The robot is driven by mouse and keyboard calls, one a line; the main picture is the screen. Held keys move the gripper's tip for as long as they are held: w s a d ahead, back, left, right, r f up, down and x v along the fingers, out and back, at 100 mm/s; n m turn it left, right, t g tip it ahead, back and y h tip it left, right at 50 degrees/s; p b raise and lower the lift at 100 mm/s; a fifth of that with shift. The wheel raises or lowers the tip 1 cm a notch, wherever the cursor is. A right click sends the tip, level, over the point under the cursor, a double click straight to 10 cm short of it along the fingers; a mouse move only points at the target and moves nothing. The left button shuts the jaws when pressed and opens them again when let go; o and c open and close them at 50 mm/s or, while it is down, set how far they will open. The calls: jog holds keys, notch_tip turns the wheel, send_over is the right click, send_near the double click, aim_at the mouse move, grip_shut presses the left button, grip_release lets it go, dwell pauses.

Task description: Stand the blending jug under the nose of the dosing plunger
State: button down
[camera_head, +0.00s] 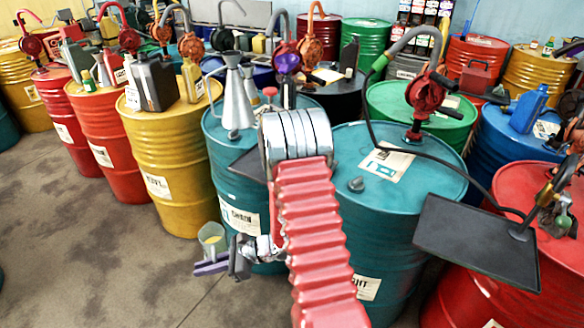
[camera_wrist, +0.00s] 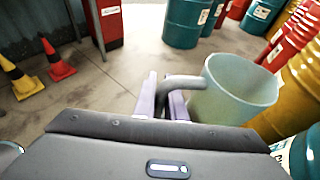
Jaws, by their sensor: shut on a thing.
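The blending jug is a pale translucent grey-green cup with a grey handle. It shows in the head view (camera_head: 213,237) low beside the teal drum, and in the wrist view (camera_wrist: 236,88) at the right. My gripper (camera_head: 211,264) has its lilac fingers shut on the handle; the wrist view shows the fingers (camera_wrist: 162,96) on either side of it. The jug hangs roughly upright, held off the floor. A grey piece with a red knob (camera_head: 270,92) stands on the teal drum, partly hidden by my arm. I cannot tell for sure whether it is the dosing plunger.
A dark tray (camera_head: 248,166) juts from the teal drum (camera_head: 236,190), partly behind my arm. A larger black tray (camera_head: 470,243) is at the right. Cans, funnels and hand pumps crowd the drum tops. Open floor (camera_head: 90,250) lies left. Cones (camera_wrist: 58,66) stand in the wrist view.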

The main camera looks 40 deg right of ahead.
jog(key=shift+d, duration=0.35)
